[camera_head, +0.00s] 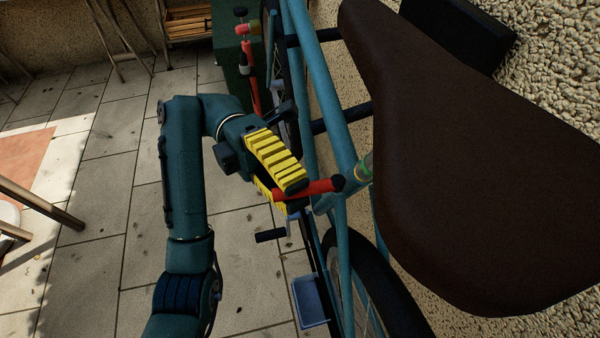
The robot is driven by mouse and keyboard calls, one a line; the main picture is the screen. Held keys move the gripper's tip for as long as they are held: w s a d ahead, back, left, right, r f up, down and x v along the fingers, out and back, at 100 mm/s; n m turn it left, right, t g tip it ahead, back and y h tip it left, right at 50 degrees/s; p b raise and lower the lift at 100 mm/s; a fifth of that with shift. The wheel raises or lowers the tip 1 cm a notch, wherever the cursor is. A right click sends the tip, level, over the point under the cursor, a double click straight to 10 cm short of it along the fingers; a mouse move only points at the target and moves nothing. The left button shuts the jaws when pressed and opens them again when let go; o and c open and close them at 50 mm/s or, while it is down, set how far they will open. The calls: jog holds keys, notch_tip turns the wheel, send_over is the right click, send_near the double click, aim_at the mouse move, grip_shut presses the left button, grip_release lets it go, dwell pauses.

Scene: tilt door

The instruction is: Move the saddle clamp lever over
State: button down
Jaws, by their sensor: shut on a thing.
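The saddle clamp lever (318,187) is a red bar with a dark round end, at the top of the bike frame's seat tube beside the seat post (365,168). It points left from the clamp, toward my gripper (288,196). My gripper has yellow ribbed fingers and is shut on the lever's left part, one finger above it and one below. The exact contact is partly hidden by the upper finger. The brown saddle (470,150) fills the right side of the view above the clamp.
The teal bike frame (322,70) stands close to the rough wall (560,40). A rear wheel (375,285), a pedal (270,236) and a blue tray (310,302) lie below. A green box (228,65) stands behind. Tiled floor to the left is mostly clear.

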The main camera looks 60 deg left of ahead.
dwell(0.3)
jog(key=c, duration=1)
grip_release()
jog(key=shift+c, duration=0.2)
